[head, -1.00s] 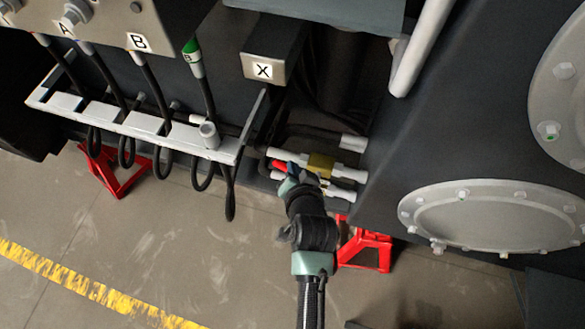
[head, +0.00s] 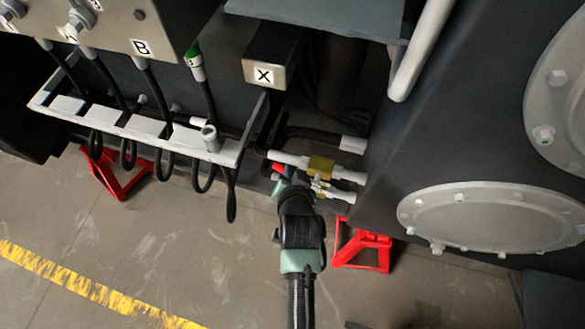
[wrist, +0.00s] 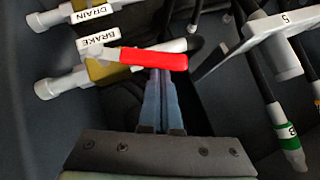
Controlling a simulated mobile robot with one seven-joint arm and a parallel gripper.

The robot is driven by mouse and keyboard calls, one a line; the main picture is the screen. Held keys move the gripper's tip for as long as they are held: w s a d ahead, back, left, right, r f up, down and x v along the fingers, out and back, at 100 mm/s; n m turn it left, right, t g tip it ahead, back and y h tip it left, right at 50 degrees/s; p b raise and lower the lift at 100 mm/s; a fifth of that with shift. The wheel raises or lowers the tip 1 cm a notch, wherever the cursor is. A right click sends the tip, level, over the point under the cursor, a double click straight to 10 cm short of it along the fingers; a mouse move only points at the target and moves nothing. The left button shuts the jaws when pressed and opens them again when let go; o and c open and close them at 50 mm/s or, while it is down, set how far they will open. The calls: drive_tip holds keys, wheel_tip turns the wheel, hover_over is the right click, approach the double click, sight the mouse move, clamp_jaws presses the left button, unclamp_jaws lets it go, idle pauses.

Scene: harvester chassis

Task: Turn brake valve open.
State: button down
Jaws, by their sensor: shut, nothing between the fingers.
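The brake valve has a brass body (head: 321,166) with white pipe ends, low on the chassis. Its red lever (wrist: 153,60) lies across the middle of the wrist view, near the BRAKE label (wrist: 98,40). In the head view only a short bit of the red lever (head: 278,169) shows, at my gripper's tip. My gripper (wrist: 159,75) is shut with nothing between its fingers. Its fingertips lie right at the lever, and the lever covers their ends in the wrist view. I cannot tell whether they touch it.
A DRAIN-labelled pipe (wrist: 92,13) runs beside the valve. A white hose bracket (head: 150,130) with hanging black hoses is to the left. A box marked X (head: 264,75) sits above. A red stand (head: 362,250) is at lower right.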

drive_tip(key=shift+n+g+h, duration=0.3)
drive_tip(key=shift+n+h, duration=0.1)
drive_tip(key=shift+h, duration=0.3)
drive_tip(key=shift+w+a+f, duration=0.2)
drive_tip(key=shift+a+f, duration=0.45)
drive_tip(key=shift+f, duration=0.2)
drive_tip(key=shift+w+a+f, duration=0.2)
drive_tip(key=shift+a+f, duration=0.4)
drive_tip(key=shift+f, duration=0.25)
